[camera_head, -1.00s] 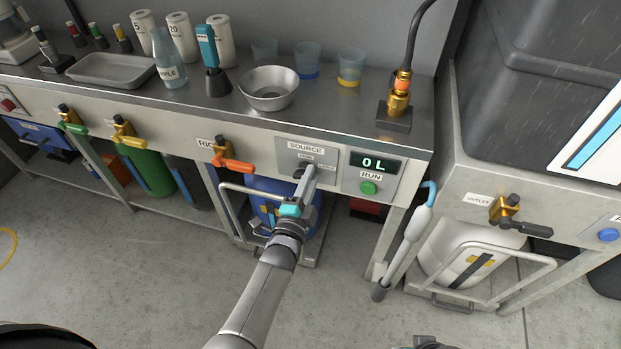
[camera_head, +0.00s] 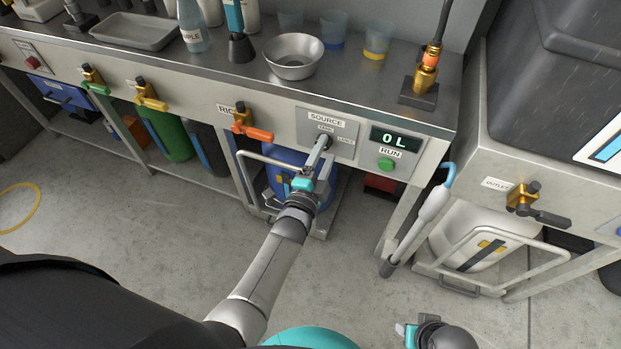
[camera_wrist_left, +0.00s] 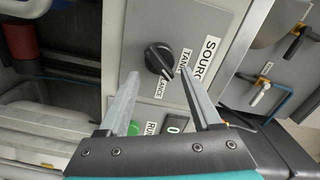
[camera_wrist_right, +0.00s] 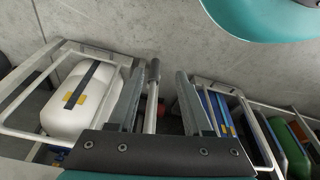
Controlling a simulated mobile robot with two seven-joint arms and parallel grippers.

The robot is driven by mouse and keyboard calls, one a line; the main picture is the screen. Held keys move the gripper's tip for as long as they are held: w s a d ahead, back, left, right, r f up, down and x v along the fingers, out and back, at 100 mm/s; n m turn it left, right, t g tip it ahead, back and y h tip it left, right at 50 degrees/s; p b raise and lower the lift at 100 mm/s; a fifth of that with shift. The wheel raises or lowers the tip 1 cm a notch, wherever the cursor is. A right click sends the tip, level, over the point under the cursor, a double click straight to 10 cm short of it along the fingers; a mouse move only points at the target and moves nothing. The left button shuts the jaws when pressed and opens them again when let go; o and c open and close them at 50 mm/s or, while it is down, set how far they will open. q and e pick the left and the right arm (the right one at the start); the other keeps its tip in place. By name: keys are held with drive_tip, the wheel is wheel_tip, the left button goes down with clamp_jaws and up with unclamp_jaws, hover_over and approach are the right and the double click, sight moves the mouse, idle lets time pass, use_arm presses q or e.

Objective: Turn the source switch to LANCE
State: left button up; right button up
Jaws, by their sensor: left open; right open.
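The source switch (camera_wrist_left: 158,60) is a black rotary knob on a grey plate (camera_head: 343,128) on the bench front, labelled SOURCE. In the left wrist view, the TANK label (camera_wrist_left: 186,62) and the LANCE label (camera_wrist_left: 160,88) sit beside it. I cannot tell for sure which label the knob points at. My left gripper (camera_head: 323,146) is in front of the plate. In the left wrist view its open fingers (camera_wrist_left: 160,75) lie either side of the knob's lower part, and contact is unclear. My right gripper (camera_head: 404,331) is low at the bottom, open and empty in its wrist view (camera_wrist_right: 160,73).
Right of the switch are a display reading "0L" (camera_head: 395,138) and a green RUN button (camera_head: 386,164). An orange-handled valve (camera_head: 252,131) is to its left. A metal bowl (camera_head: 293,56) stands above on the bench.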

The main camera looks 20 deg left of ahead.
use_arm(q)
drive_tip(key=s+p, duration=0.4)
drive_tip(key=s, duration=1)
drive_tip(key=shift+s+a, duration=0.3)
use_arm(e)
drive_tip(key=s+d+f, duration=0.3)
drive_tip(key=s+f, duration=0.1)
drive_tip(key=f, duration=0.3)
drive_tip(key=shift+s+d+f+g, duration=0.15)
drive_tip(key=shift+s+f+g, duration=0.15)
drive_tip(key=shift+s+f, duration=0.1)
